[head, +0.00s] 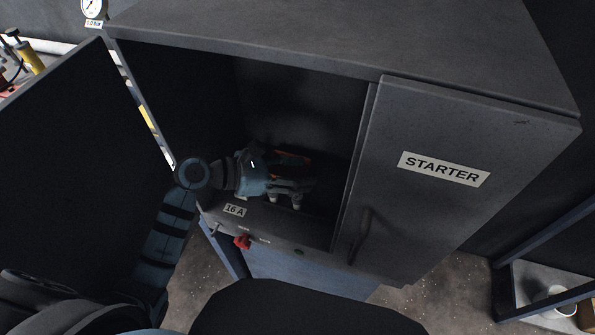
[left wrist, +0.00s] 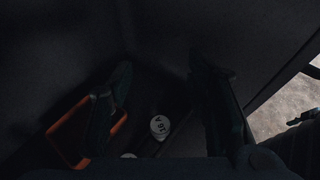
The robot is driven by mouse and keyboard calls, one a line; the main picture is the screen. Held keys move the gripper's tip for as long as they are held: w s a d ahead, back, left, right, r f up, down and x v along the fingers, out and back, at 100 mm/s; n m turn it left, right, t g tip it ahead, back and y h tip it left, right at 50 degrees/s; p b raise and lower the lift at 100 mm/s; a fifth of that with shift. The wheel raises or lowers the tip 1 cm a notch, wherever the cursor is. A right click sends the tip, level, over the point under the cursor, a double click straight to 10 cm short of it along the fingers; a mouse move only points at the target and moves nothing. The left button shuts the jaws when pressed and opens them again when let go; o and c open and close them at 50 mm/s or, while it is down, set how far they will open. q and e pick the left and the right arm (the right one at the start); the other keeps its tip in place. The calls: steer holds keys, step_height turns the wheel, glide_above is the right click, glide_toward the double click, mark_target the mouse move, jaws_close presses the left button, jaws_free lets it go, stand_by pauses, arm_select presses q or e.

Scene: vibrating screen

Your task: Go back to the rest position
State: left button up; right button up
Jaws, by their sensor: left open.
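My left gripper (head: 292,183) is inside the open left compartment of the dark grey cabinet (head: 330,42), near its floor. In the left wrist view its two fingers (left wrist: 165,95) stand wide apart with nothing held between them. An orange-edged item (left wrist: 66,135) lies behind the left finger, and its orange edge also shows past the gripper in the head view (head: 292,158).
The cabinet's left door (head: 75,150) stands open. The right door, labelled STARTER (head: 443,169), is shut. A red switch (head: 242,241) sits on the front below the 16 A label (head: 235,210). A shelf (head: 550,285) with a white cup stands at lower right.

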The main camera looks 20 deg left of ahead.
stand_by(0.6)
arm_select(q)
steer(key=s+f+m+y, duration=0.1)
steer(key=s+f+m, duration=0.1)
steer(key=s+f+m+y, duration=0.1)
steer(key=s+f+m, duration=0.1)
steer(key=m, duration=0.1)
steer(key=s+a+f+m+g+y, duration=0.1)
steer(key=s+f+m, duration=0.1)
steer(key=f, duration=0.1)
steer(key=shift+s+a, duration=0.1)
steer(key=s+a+f+m+g+y, duration=0.1)
steer(key=s+a+f+m+y, duration=0.3)
steer(key=s+m, duration=0.5)
steer(key=s+a+f+m+g+y, duration=0.2)
steer(key=s+a+m+y, duration=0.3)
steer(key=s+a+m, duration=0.3)
steer(key=s+a+f+m+g+b, duration=0.1)
steer(key=s+f, duration=0.1)
steer(key=f, duration=1)
steer(key=s+a+f+b, duration=0.1)
steer(key=f, duration=1.1)
steer(key=s+f+g+b, duration=0.1)
steer(key=s+f, duration=1.1)
steer(key=s, duration=0.1)
steer(key=shift+s+b, duration=0.25)
steer(key=shift+b, duration=0.15)
